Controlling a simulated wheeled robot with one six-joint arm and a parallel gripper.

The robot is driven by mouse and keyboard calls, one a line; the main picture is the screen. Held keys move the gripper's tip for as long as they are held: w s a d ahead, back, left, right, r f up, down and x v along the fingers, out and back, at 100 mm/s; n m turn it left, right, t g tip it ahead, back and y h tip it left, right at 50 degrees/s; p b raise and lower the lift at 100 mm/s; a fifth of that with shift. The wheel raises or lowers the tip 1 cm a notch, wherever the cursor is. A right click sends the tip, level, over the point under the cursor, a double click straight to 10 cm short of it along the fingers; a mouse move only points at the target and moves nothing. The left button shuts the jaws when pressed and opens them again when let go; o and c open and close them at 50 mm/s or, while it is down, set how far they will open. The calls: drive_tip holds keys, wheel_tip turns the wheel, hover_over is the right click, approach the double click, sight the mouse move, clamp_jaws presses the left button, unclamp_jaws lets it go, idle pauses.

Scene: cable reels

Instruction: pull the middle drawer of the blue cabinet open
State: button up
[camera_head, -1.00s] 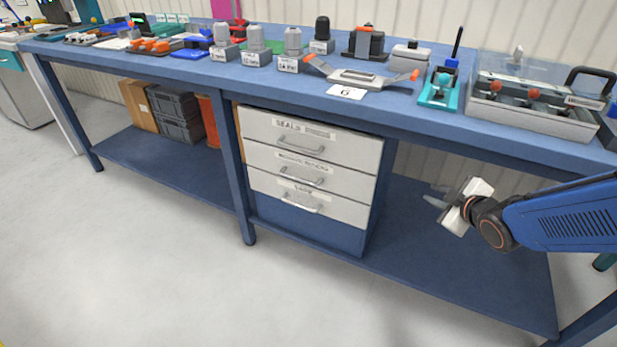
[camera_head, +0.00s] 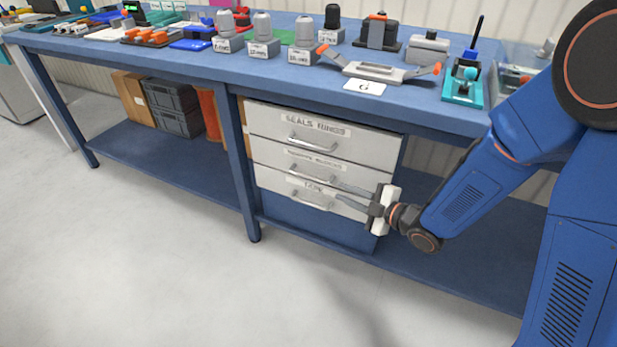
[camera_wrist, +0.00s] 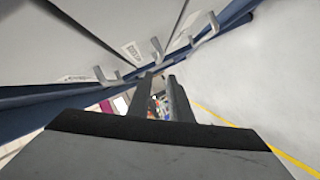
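The blue cabinet (camera_head: 300,222) stands under the workbench with three white drawer fronts, all shut. The middle drawer (camera_head: 345,179) has a label and a silver bar handle (camera_head: 312,174). My gripper (camera_head: 338,194) is in front of the cabinet's right side, pointing left, its fingertips near the right ends of the middle and bottom handles. Its two fingers are apart with nothing between them. In the wrist view the fingers (camera_wrist: 163,92) also show a gap, and three handles run along the drawer fronts, the middle handle (camera_wrist: 155,50) just beyond the fingertips. Contact cannot be made out.
The top drawer (camera_head: 365,145) and bottom drawer (camera_head: 345,207) flank the middle one. The workbench top (camera_head: 215,70) overhangs, crowded with tools and fixtures. A bench leg (camera_head: 240,170) stands left of the cabinet. The floor (camera_head: 150,260) in front is clear.

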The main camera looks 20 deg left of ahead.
sight(314, 179)
drive_tip(key=x, duration=1.5)
drive_tip(key=shift+w, duration=0.2)
drive_tip(key=shift+c, duration=0.4)
clamp_jaws()
